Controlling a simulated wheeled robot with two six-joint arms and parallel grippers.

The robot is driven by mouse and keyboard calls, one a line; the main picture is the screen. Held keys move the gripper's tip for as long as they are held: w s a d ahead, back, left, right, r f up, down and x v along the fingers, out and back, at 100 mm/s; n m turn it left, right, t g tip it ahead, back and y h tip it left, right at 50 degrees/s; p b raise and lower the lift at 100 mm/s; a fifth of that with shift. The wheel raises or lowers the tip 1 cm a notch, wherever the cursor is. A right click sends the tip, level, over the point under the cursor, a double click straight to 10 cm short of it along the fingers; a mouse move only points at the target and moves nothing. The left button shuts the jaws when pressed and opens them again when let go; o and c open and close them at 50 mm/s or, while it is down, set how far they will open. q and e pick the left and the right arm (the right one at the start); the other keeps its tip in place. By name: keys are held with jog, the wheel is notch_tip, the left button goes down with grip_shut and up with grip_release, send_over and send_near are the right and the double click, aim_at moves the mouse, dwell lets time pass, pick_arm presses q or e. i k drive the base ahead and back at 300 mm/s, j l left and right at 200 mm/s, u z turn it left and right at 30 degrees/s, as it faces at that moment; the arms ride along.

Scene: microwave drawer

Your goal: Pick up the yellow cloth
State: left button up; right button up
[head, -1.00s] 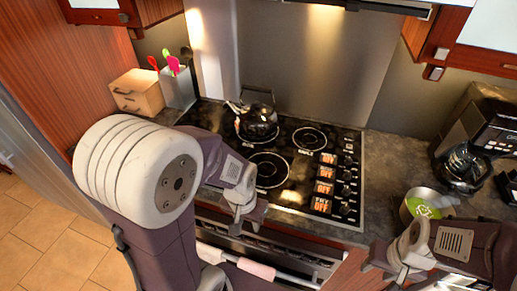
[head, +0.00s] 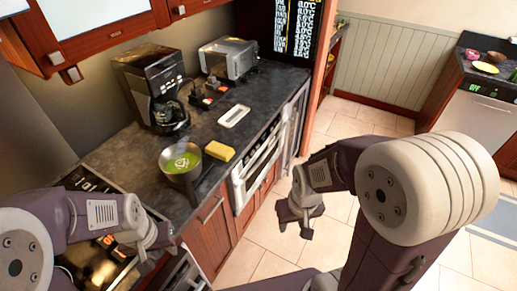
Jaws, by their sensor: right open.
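A small yellow block-like thing (head: 219,151), which looks like the folded yellow cloth or a sponge, lies on the dark countertop beside a metal pot (head: 182,165) with green contents. My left gripper (head: 155,243) is over the stove at the lower left, apart from the yellow thing; its jaws are too unclear to judge. My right gripper (head: 300,220) hangs open and empty over the floor, to the right of the counter and away from the yellow thing.
A black coffee maker (head: 150,85), a toaster (head: 228,60) and a white tray-like item (head: 234,116) stand on the counter (head: 215,130). Open tiled floor (head: 265,235) lies to the right. Another counter (head: 490,72) with dishes stands far right.

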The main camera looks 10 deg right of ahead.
aim_at(214, 149)
jog(key=u, duration=2.15)
jog(key=z, duration=2.2)
jog(key=i+l+u, duration=0.1)
jog(key=l, duration=0.2)
jog(key=i+l+u, duration=0.1)
jog(key=l, duration=0.2)
jog(key=i+l+u, duration=0.1)
jog(key=l, duration=0.2)
jog(key=i+l+u, duration=0.1)
jog(key=l, duration=0.25)
jog(key=i+l+u, duration=0.1)
jog(key=i, duration=0.75)
